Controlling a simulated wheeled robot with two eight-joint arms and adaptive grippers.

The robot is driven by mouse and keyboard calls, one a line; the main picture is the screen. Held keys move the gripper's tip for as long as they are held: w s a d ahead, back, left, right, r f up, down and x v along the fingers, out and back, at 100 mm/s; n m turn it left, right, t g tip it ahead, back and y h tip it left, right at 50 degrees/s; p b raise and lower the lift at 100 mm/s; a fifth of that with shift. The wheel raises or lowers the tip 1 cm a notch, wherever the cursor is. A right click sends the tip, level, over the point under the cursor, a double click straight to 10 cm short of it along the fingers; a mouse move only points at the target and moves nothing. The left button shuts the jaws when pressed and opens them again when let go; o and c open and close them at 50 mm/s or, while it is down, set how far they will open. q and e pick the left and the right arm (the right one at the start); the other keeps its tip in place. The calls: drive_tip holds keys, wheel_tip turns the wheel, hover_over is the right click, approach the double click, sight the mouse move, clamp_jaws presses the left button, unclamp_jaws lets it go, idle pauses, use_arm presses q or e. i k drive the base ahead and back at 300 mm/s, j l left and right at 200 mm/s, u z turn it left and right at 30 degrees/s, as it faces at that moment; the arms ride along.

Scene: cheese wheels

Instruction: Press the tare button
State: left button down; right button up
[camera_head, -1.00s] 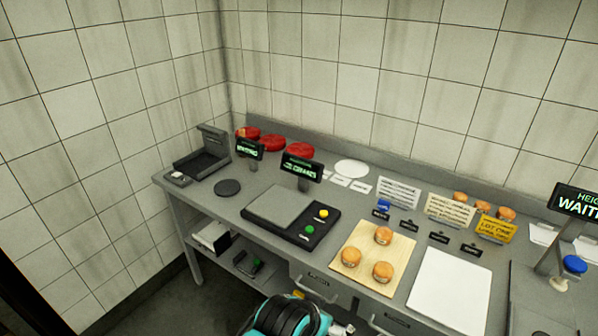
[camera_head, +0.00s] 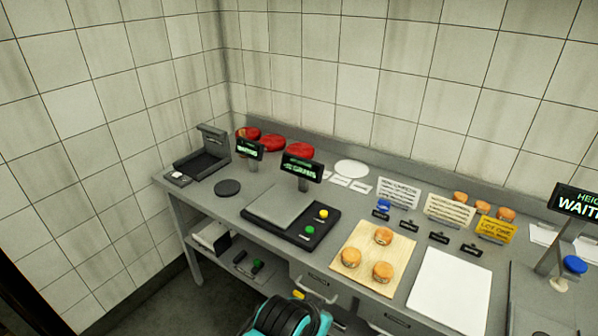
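A scale with a grey weighing plate (camera_head: 281,205) sits on the counter left of the middle. Its black base (camera_head: 290,228) carries a yellow button (camera_head: 323,213) and a green button (camera_head: 309,230). Which one is tare cannot be read at this size. A display on a post (camera_head: 301,168) shows green text ending in what looks like "grams". The plate is bare. A teal and black part of my arm (camera_head: 287,318) shows at the bottom edge, below the counter front. No gripper fingers can be made out, and nothing touches the buttons.
Cheese wheels stand on a wooden board (camera_head: 348,263) right of the scale, beside a white board (camera_head: 450,292). Red wheels (camera_head: 272,143) lie at the back. A second display (camera_head: 249,149), signs (camera_head: 450,209) and a height post (camera_head: 545,262) with a blue knob (camera_head: 574,264) also stand there.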

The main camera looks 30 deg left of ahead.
sight(309, 230)
drive_tip(key=i+j+u, duration=0.2)
drive_tip(key=j+u, duration=0.15)
drive_tip(key=i+j+u, duration=0.2)
drive_tip(key=j+u, duration=0.15)
drive_tip(key=i+j+u, duration=0.35)
drive_tip(key=k+l, duration=0.05)
drive_tip(key=k, duration=0.05)
